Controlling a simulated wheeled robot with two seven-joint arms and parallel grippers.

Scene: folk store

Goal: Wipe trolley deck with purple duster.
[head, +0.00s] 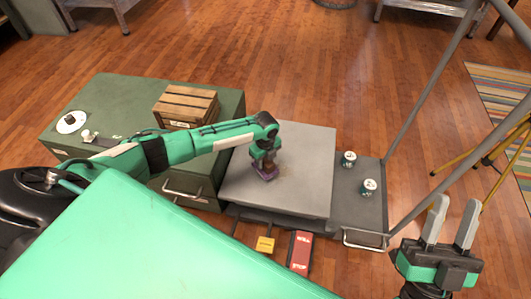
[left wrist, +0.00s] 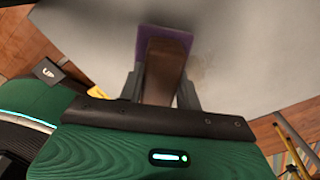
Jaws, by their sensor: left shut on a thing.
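The trolley deck (head: 305,165) is a grey square platform in the middle of the head view. It also fills the upper part of the left wrist view (left wrist: 235,70). The purple duster (head: 267,174) has a brown grip and sits at the deck's middle, touching or just above it; I cannot tell which. My left gripper (head: 265,160) is shut on the duster, whose brown grip lies between the fingers in the left wrist view (left wrist: 163,75). A faint brownish smudge (head: 284,170) lies on the deck beside the duster. My right gripper (head: 450,222) is open and empty, right of the trolley.
Two cans (head: 348,159) stand on the lower dark platform right of the deck. A green cabinet (head: 110,95) with a wooden crate (head: 186,105) adjoins the left. Yellow and red pedals (head: 300,250) are in front. Grey trolley rails (head: 425,90) rise at right.

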